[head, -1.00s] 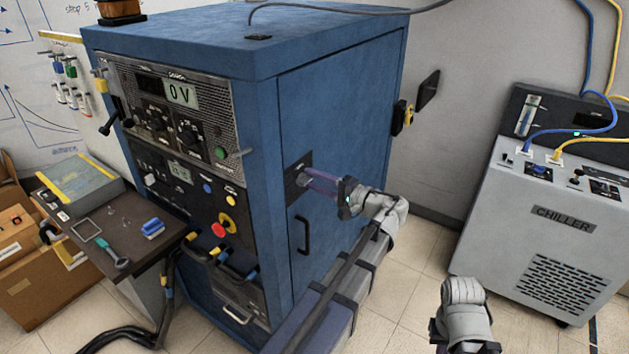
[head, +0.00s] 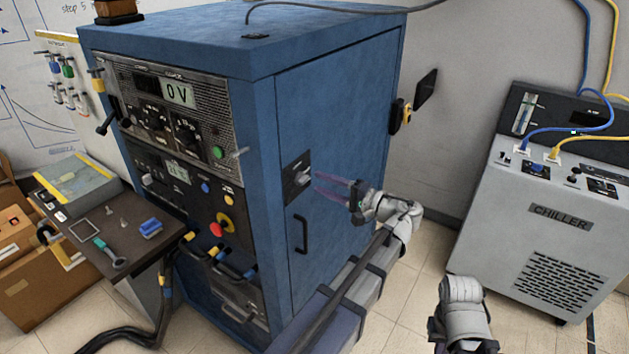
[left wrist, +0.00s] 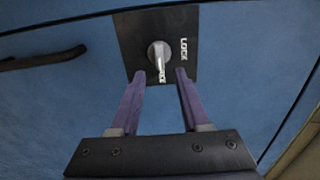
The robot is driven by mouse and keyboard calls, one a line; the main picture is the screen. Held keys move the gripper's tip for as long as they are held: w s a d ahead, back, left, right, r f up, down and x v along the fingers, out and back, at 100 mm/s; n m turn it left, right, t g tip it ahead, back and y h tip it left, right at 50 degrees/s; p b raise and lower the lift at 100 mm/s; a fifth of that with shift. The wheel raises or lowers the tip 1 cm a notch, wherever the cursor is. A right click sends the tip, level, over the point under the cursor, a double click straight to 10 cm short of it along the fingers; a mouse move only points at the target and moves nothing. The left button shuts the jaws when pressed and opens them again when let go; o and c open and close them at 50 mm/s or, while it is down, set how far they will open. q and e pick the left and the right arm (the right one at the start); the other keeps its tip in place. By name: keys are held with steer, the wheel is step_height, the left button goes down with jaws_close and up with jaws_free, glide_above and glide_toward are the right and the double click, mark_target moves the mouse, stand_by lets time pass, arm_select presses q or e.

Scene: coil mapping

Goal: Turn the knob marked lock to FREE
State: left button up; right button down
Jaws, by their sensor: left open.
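The grey knob (head: 302,178) sits on a black plate (head: 291,190) on the blue cabinet's side. In the left wrist view the knob (left wrist: 158,52) has a pale pointer aimed down the picture, towards my gripper. The word LOCK (left wrist: 184,49) is printed at the plate's right. Small white lettering by the pointer's tip is too small to read. My left gripper (head: 316,182) is open and empty, its purple fingers facing the knob and apart from it in the head view. In the wrist view the fingertips (left wrist: 160,73) flank the pointer's lower end. My right gripper (head: 464,345) is cut off at the bottom edge.
A black door handle (head: 301,235) projects below the plate. The grey chiller (head: 545,240) stands at the right with hoses. A side shelf (head: 135,247) with tools is at the left. Bare floor (head: 405,300) lies between cabinet and chiller.

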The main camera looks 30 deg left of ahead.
arm_select(q)
steer(key=d, duration=0.4)
steer(key=shift+s, duration=0.2)
steer(key=s+d+f+m+h, duration=0.1)
steer(key=s+d+f+h, duration=0.35)
steer(key=f, duration=0.35)
steer(key=s+d+f+m+h, duration=0.1)
steer(key=s+d+f+h, duration=0.35)
steer(key=f, duration=0.35)
steer(key=s+d+f+h, duration=0.3)
steer(key=s+d+h, duration=0.1)
steer(key=d, duration=0.2)
steer(key=s+d+f+g+h, duration=0.1)
steer(key=s+d+f+h, duration=0.1)
steer(key=d, duration=0.5)
steer(key=shift+s+d+f+m+h, duration=0.2)
steer(key=shift+s+f+m+h, duration=0.2)
steer(key=shift+s+h, duration=0.65)
steer(key=shift+s, duration=0.1)
